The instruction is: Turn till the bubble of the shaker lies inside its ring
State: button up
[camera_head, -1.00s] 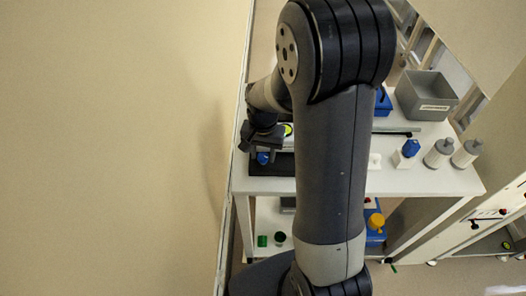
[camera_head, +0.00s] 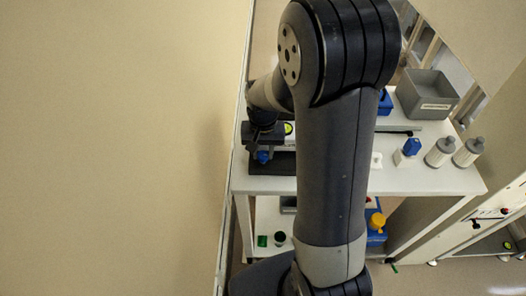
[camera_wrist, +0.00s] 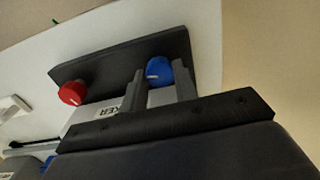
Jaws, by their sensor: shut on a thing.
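The shaker shows in the wrist view as a dark plate (camera_wrist: 115,65) over a light body with a partly hidden label ending in "KER" (camera_wrist: 106,111). A red knob (camera_wrist: 72,93) is on its left and a blue knob (camera_wrist: 158,70) on its right. My gripper (camera_wrist: 159,84) is shut on the blue knob, one finger on each side. In the head view, my gripper (camera_head: 263,146) is at the blue knob (camera_head: 263,157). A yellow-green round level (camera_head: 289,128) shows beside my arm; its bubble and ring are too small to tell apart.
My arm hides the middle of the white bench (camera_head: 440,182). To the right stand a blue-capped bottle (camera_head: 411,147), two grey-white bottles (camera_head: 440,151) and a grey bin (camera_head: 427,95). A beige wall (camera_head: 110,150) is close on the left. A lower shelf holds coloured items.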

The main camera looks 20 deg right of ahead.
jog(key=n+b, duration=0.1)
jog(key=n, duration=0.3)
jog(key=shift+n, duration=0.3)
jog(key=shift+n+b, duration=0.4)
jog(key=shift+n, duration=1.5)
jog(key=o, duration=1)
jog(key=shift+a, duration=0.1)
